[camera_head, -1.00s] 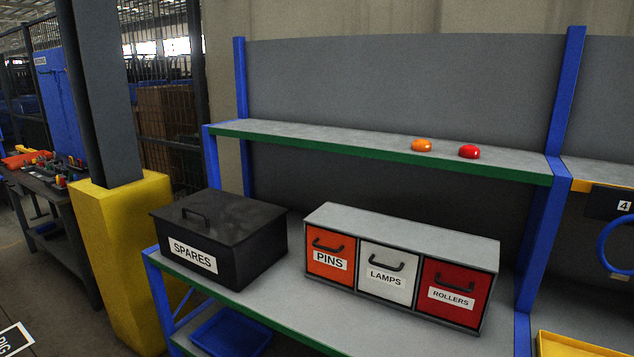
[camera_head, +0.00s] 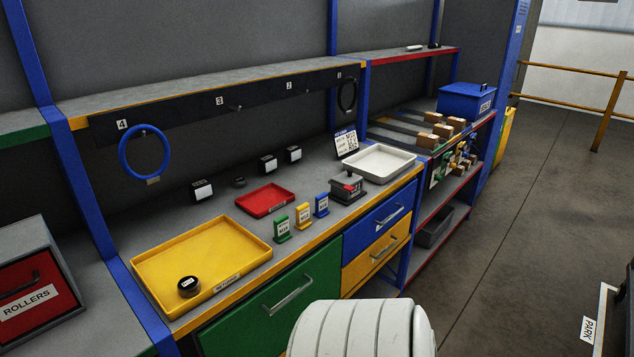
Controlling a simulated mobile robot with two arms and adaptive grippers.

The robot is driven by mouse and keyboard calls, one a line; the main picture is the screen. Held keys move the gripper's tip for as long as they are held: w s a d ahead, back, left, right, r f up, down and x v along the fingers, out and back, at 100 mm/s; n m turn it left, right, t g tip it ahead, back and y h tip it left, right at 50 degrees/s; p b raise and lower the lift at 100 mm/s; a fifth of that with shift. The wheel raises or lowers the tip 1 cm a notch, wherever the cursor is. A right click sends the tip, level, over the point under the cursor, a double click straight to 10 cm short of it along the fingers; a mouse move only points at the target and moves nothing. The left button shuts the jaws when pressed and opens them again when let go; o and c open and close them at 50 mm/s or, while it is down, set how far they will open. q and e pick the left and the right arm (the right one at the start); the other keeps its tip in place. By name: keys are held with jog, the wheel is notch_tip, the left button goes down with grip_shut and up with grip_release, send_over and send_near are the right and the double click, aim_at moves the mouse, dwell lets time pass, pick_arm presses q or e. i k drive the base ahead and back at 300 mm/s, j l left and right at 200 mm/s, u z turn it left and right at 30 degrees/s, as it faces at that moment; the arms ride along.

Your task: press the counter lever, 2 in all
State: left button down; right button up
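A small grey device with a dark top part (camera_head: 347,189) stands on the workbench, in front of the white tray. It may be the counter; its lever and any reading are too small to make out. Neither of my grippers is in view. A white rounded part of my own body shows at the bottom middle, below the bench drawers.
The bench holds a yellow tray (camera_head: 228,248) with a dark round piece (camera_head: 189,286), a red tray (camera_head: 265,199), a white tray (camera_head: 378,163) and green, yellow and blue stands (camera_head: 303,215). A blue ring (camera_head: 144,152) hangs behind. Open floor (camera_head: 540,190) lies right.

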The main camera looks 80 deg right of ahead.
aim_at(347, 188)
jog(key=z, duration=2.6)
jog(key=i, duration=0.15)
jog(key=j+u, duration=0.05)
